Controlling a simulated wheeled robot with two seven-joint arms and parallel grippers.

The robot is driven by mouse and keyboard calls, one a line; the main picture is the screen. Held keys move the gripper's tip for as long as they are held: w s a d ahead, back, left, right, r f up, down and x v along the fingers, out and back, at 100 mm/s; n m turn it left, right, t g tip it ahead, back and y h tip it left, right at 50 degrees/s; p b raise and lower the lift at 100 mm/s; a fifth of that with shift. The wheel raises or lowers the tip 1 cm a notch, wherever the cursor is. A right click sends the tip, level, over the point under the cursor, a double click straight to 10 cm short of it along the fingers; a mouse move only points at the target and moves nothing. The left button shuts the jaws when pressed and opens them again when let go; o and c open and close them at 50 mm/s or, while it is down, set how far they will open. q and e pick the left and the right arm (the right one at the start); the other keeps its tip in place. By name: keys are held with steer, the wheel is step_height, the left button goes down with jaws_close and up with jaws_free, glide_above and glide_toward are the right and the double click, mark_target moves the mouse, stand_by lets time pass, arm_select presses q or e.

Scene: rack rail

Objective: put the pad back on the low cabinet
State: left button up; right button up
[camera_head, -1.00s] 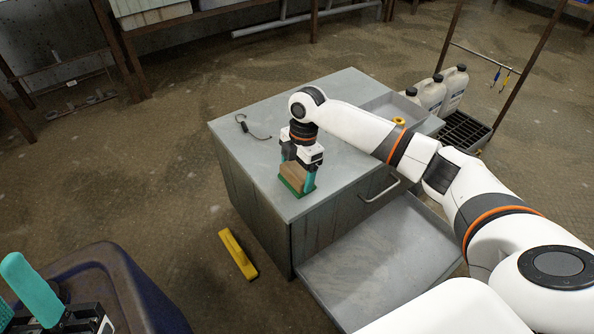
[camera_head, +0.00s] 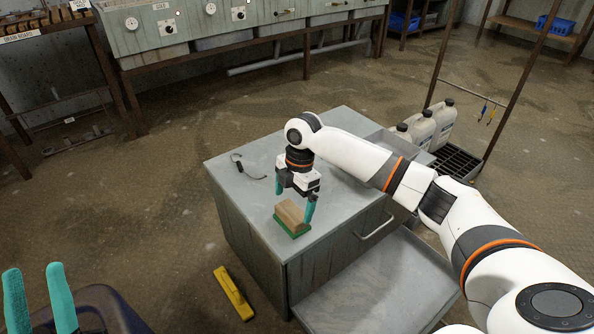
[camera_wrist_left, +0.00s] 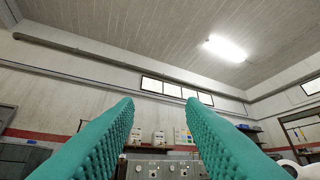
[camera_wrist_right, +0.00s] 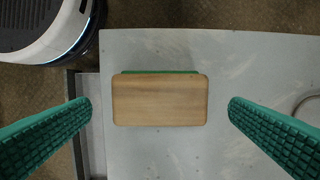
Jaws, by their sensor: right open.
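The pad is a wooden block with a green base (camera_head: 291,217). It lies on the grey top of the low cabinet (camera_head: 237,201), near its front edge. My right gripper (camera_head: 294,204) is open just above the pad. In the right wrist view the pad (camera_wrist_right: 160,100) lies between the spread teal fingers of that gripper (camera_wrist_right: 160,112), with a gap on both sides. My left gripper (camera_head: 40,297) is at the lower left of the head view, away from the cabinet. Its fingers stand apart and empty in the left wrist view (camera_wrist_left: 160,105).
A dark cable (camera_head: 246,168) lies on the cabinet top behind the pad. An open drawer (camera_head: 375,280) juts from the cabinet's front. A yellow object (camera_head: 233,293) lies on the floor. White jugs (camera_head: 422,130) stand beyond the cabinet at right.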

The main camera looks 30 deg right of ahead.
mark_target(295, 209)
steer(key=r, duration=0.2)
steer(key=r+p, duration=0.1)
steer(key=shift+d+r, duration=0.2)
steer(key=shift+r, duration=0.15)
steer(key=s+a+f+m+t+y+p, duration=0.1)
steer(key=s+a+m+t+y, duration=0.25)
steer(key=a, duration=0.65)
steer(key=s+a+f+m+t+y+p, duration=0.15)
steer(key=a+t, duration=0.25)
steer(key=a, duration=0.6)
arm_select(q)
steer(key=w+f+g+y, duration=0.3)
steer(key=w+f+g, duration=0.1)
steer(key=f+g, duration=0.4)
step_height(295, 209, down, 2)
steer(key=shift+w+a+f+b, duration=0.15)
steer(key=shift+w+a+b, duration=0.1)
steer(key=shift+b, duration=0.1)
arm_select(e)
steer(key=s+d+r+m+t+h, duration=0.2)
steer(key=s+d+r+m+t, duration=0.4)
steer(key=s+r+m+t, duration=0.4)
step_height(295, 209, up, 3)
steer(key=shift+d+f+m+t, duration=0.1)
steer(key=shift+d+m+t, duration=0.2)
steer(key=shift+m, duration=0.7)
steer(key=shift+a, duration=0.15)
